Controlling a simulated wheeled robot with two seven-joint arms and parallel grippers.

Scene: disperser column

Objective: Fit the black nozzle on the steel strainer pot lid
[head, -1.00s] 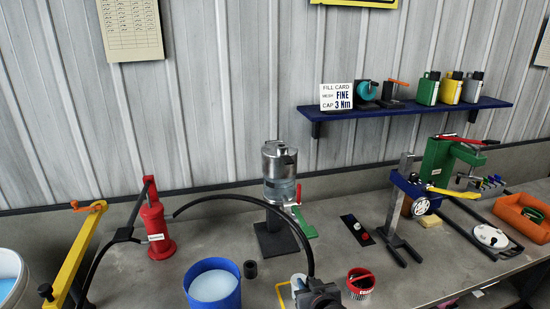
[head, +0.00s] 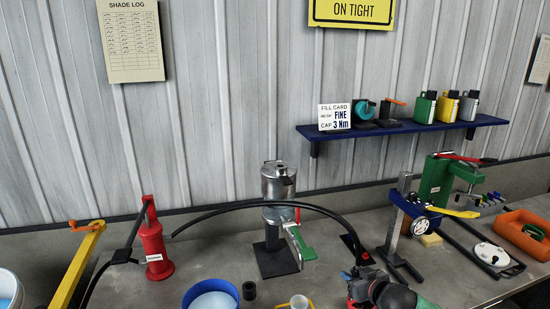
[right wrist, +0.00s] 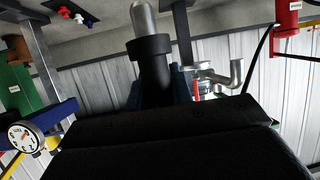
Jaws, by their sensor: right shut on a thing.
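The steel strainer pot (head: 278,190) stands on a black stand near the back wall, its steel lid (head: 277,167) on top. A black hose (head: 255,205) arches from the red hand pump (head: 153,245) to near my right gripper. My left gripper is not in view.
A blue tub (head: 212,296) stands at the front, with a small black cylinder (head: 249,290) beside it. A blue stand with a gauge (head: 419,226) rises on the right. A blue shelf (head: 400,130) hangs above.

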